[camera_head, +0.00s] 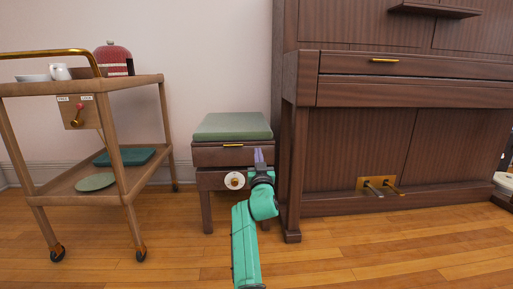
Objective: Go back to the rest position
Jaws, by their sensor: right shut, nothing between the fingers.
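My right gripper (259,157) shows near the middle of the head view, at the end of my teal right arm. Its fingers point up, are shut and hold nothing. It appears in front of the right side of a small wooden stool (206,155) with a green cushion (233,126). Whether it touches the stool I cannot tell. My left gripper is not in view.
A wooden trolley (127,84) on wheels stands at the left, with a red domed item (113,56), a teal tray (125,156) and a green plate (95,182). A dark wooden piano (420,97) fills the right. The front wooden floor (180,255) is clear.

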